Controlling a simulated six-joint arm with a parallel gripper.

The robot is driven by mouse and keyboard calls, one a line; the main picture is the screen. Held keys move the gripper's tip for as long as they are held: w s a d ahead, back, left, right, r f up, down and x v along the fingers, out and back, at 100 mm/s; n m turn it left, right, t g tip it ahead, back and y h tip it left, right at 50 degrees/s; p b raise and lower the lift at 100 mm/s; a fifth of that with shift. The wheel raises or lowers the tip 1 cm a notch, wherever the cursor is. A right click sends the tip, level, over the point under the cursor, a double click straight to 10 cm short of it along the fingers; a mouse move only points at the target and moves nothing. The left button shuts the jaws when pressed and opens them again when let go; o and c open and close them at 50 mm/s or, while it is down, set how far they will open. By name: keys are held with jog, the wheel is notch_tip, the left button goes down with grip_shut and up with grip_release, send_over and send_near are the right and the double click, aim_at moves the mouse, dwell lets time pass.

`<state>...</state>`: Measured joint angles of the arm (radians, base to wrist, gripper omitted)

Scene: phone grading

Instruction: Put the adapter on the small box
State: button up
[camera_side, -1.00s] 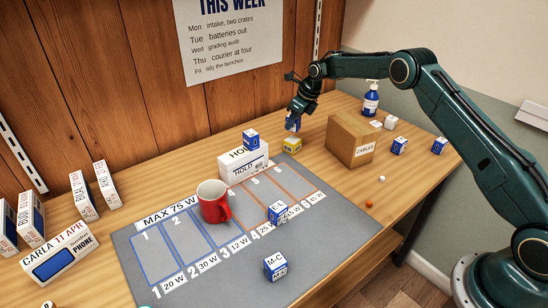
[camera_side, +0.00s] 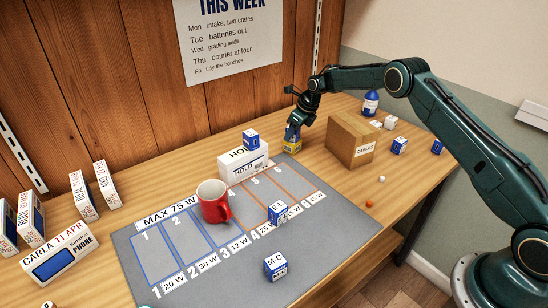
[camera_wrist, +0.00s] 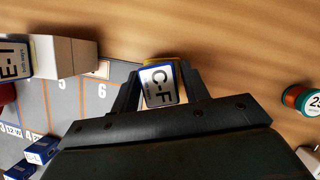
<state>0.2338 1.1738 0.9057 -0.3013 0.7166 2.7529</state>
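My gripper (camera_side: 296,128) is shut on a blue and white adapter (camera_side: 291,137), a small cube. In the wrist view the adapter (camera_wrist: 159,87) shows the letters C-F between the two fingers (camera_wrist: 160,90). The adapter is right above the small yellow box (camera_side: 292,146) on the wooden bench, behind the grey mat. A yellow edge of the small box (camera_wrist: 161,62) shows past the adapter in the wrist view. I cannot tell whether the adapter touches the box top.
The HOLD box (camera_side: 235,164) with a blue cube (camera_side: 250,141) on top stands left of my gripper. A brown cables carton (camera_side: 345,140) stands to the right. A red mug (camera_side: 211,203) and further blue cubes are on the grey mat (camera_side: 215,262).

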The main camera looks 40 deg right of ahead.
jog(key=shift+o, duration=0.4)
jog(key=shift+r, duration=0.1)
jog(key=shift+s+r, duration=0.1)
jog(key=shift+r, duration=0.3)
jog(key=v, duration=1.1)
jog(key=shift+s+d, duration=0.15)
jog(key=shift+s, duration=0.05)
jog(key=shift+r, duration=0.1)
